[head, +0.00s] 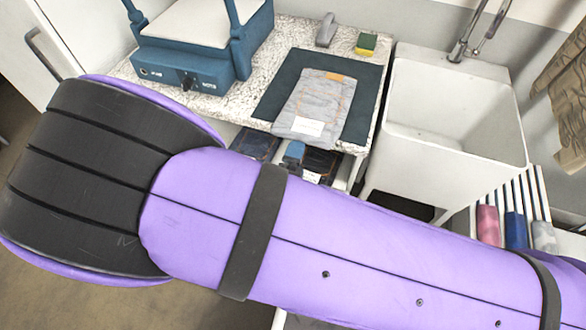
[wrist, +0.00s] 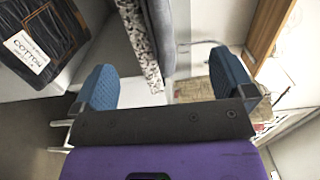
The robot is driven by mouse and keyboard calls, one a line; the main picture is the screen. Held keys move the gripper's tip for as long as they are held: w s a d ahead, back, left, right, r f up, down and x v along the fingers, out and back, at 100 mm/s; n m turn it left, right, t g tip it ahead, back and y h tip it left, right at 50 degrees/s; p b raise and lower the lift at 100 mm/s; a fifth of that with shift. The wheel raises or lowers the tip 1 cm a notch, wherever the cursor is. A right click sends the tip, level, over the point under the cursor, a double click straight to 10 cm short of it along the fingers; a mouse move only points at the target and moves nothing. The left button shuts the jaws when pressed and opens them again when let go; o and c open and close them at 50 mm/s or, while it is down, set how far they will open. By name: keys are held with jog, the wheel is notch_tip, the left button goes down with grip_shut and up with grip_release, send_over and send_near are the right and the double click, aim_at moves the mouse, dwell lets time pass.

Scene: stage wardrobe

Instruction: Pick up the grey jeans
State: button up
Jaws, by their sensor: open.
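The grey jeans (head: 315,105) lie folded flat on a dark mat (head: 277,80) on the speckled counter, with an orange patch and a white label showing. Their near end reaches past the mat toward the counter's front edge. My gripper (wrist: 165,85) shows in the wrist view with its two blue fingers wide apart and nothing held between them. The speckled counter edge (wrist: 140,42) runs just beyond the fingers there. In the head view my purple arm crosses the foreground, and I cannot clearly make out the gripper.
A dark folded garment with a cotton label (wrist: 38,40) lies on a white shelf below. A blue machine (head: 190,65) stands on the counter's left, a sponge (head: 366,43) at the back. A white sink (head: 450,110) and slatted rack with rolled cloths (head: 515,228) are right.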

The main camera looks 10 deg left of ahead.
aim_at(306, 135)
jog(key=shift+w+d, duration=0.2)
jog(key=shift+w, duration=3.95)
jog(key=shift+w+r, duration=0.1)
jog(key=shift+w, duration=0.25)
